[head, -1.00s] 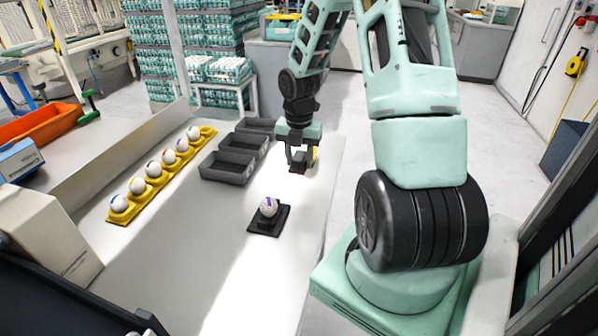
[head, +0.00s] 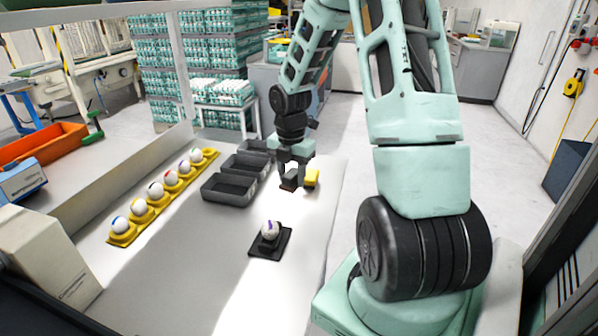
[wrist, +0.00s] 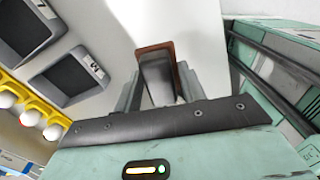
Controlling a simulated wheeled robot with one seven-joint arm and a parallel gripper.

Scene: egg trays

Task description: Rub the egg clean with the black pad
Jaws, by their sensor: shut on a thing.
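The white egg with purple marks (head: 270,229) sits upright on a square black stand (head: 262,250) in the middle of the table. My gripper (head: 292,168) is behind the egg, apart from it. It is shut on the black pad (head: 289,184), a dark block with a brown rim. In the wrist view, the black pad (wrist: 157,72) is between the fingers, pointing away from the palm. The egg is not seen in the wrist view.
Several grey bins (head: 229,190) stand to the left. A yellow tray (head: 123,236) with several marked eggs lies further left. The table front is clear.

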